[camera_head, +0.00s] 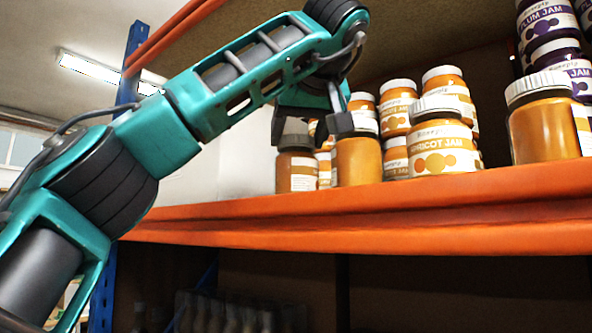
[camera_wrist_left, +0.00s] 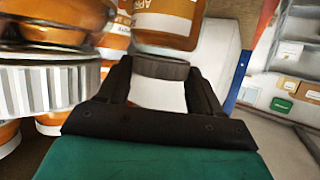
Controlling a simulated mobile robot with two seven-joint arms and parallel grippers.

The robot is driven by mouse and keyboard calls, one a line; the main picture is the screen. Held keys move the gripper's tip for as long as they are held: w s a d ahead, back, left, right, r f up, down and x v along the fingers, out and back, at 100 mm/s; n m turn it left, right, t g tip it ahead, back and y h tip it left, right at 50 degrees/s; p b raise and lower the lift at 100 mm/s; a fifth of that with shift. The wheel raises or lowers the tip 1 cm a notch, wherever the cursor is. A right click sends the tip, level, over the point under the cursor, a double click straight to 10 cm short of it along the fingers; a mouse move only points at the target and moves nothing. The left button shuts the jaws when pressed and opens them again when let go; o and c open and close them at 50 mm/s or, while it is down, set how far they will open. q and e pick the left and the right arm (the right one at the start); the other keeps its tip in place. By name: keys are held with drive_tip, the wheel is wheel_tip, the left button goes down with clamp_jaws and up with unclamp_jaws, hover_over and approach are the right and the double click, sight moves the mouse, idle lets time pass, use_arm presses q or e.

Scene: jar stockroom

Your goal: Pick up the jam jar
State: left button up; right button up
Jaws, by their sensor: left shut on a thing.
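My left gripper (camera_head: 315,124) reaches over the shelf from the left and is shut on the lid of an orange jam jar (camera_head: 297,172) with a pale label. The jar is upright at the left end of the jar group. In the left wrist view, the jar (camera_wrist_left: 166,22) appears upside down, with its dark-looking lid between the two fingers. I cannot tell whether its base touches the shelf. Another orange jar (camera_head: 358,163) stands close on its right, partly behind a finger. Its pale ribbed lid looms large in the left wrist view. My right gripper is not in view.
Several apricot jam jars (camera_head: 442,147) stand stacked behind and to the right. A larger-looking orange jar (camera_head: 545,133) stands farther right, with stacked plum jam jars (camera_head: 550,50) behind. The orange shelf beam (camera_head: 350,222) runs along the front. A blue post (camera_head: 130,70) stands left.

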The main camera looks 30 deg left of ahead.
use_arm(q)
clamp_jaws()
drive_tip(key=shift+r, duration=0.15)
drive_tip(key=shift+s+r, duration=0.25)
drive_tip(key=shift+r, duration=3.1)
drive_tip(key=s+a+b, duration=0.1)
drive_tip(key=s+b, duration=0.7)
drive_tip(key=s, duration=1.1)
drive_tip(key=shift+s+a, duration=0.2)
drive_tip(key=shift+a, duration=0.1)
drive_tip(key=shift+d+r, duration=0.1)
drive_tip(key=shift+r, duration=0.05)
